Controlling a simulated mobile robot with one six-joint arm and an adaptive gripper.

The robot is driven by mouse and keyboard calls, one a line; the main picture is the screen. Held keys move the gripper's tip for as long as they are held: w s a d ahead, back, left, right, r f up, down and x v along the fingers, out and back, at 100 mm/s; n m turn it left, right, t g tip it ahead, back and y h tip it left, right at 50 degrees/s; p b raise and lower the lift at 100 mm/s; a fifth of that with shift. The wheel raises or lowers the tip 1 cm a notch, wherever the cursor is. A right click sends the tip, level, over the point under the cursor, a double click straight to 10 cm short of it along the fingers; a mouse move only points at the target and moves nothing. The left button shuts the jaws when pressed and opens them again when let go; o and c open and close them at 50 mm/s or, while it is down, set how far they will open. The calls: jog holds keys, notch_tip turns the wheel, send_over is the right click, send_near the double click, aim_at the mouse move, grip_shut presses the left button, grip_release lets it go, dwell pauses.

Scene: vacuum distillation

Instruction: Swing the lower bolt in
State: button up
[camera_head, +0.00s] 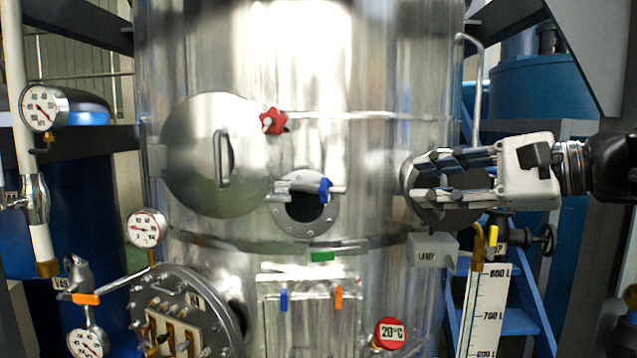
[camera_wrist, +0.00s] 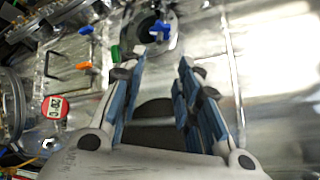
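A bolt with a blue knob (camera_head: 325,189) lies level across the upper part of a small round flanged port (camera_head: 329,220), right of the large round hatch (camera_head: 190,180). It is the lower of two knobbed bolts by the hatch; the upper has a red star knob (camera_head: 273,121). The blue knob shows at the top of the wrist view (camera_wrist: 160,29). My gripper (camera_head: 422,181) points left, well right of the blue knob and apart from it. Its fingers are spread with nothing between them, as the wrist view also shows (camera_wrist: 168,60).
A round fitting (camera_head: 410,176) on the tank is partly hidden behind my gripper. Below are a lamp box (camera_head: 432,251), a level scale (camera_head: 487,320) and a valve (camera_head: 540,240). A panel with small coloured handles (camera_head: 283,299) is below the port. The tank wall between knob and gripper looks clear.

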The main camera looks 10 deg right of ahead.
aim_at(345, 191)
jog(key=p+x, duration=0.1)
jog(key=x, duration=1.4)
jog(key=shift+w+a+f+p, duration=0.15)
jog(key=shift+w+p, duration=0.2)
grip_shut()
